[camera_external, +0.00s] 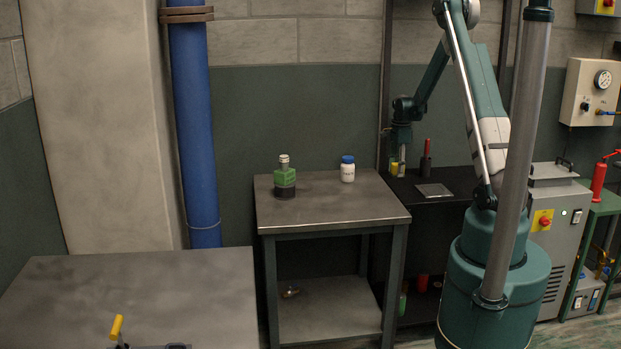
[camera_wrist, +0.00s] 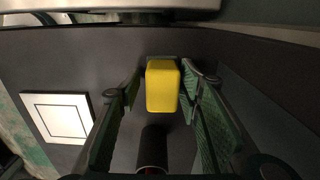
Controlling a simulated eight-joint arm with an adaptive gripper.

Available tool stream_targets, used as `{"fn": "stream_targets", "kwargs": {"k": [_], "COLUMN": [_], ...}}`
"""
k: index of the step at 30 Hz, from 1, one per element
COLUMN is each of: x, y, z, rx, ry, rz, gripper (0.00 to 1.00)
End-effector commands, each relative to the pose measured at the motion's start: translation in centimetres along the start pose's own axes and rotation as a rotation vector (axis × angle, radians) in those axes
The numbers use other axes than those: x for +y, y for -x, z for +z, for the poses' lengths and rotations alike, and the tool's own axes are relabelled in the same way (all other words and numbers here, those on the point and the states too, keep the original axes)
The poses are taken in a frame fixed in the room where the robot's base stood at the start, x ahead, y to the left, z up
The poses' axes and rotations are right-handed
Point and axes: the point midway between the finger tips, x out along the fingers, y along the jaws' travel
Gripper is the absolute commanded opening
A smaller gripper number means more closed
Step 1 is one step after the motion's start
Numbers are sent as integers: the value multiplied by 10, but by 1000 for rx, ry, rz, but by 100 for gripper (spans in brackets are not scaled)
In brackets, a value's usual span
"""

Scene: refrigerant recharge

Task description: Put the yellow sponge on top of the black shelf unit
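The yellow sponge (camera_wrist: 162,88) is between the two green fingers of my gripper (camera_wrist: 161,82) in the wrist view. Its sides are close to the fingertips; I cannot tell whether they press on it. In the external view the sponge (camera_external: 394,169) shows as a small yellow block at the tips of my gripper (camera_external: 400,163), at the back left of the black shelf unit (camera_external: 460,180). It is on or just above the top; its underside is hidden. The dark shelf top (camera_wrist: 110,65) fills much of the wrist view.
A dark cylinder with red (camera_external: 426,160) stands right of the sponge; it also shows in the wrist view (camera_wrist: 152,150). A flat square plate (camera_external: 433,190) lies nearer the shelf's front. A workbench (camera_external: 330,205) at left holds a green bottle (camera_external: 284,177) and a white jar (camera_external: 347,172).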

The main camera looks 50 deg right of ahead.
Motion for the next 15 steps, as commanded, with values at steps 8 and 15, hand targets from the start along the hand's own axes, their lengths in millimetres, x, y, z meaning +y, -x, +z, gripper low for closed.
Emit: {"fn": "stream_targets", "kwargs": {"k": [8,15], "x": [0,0], "y": [0,4], "z": [0,0], "rx": [0,0], "ry": [0,0], "rz": [0,0], "gripper": [39,39]}}
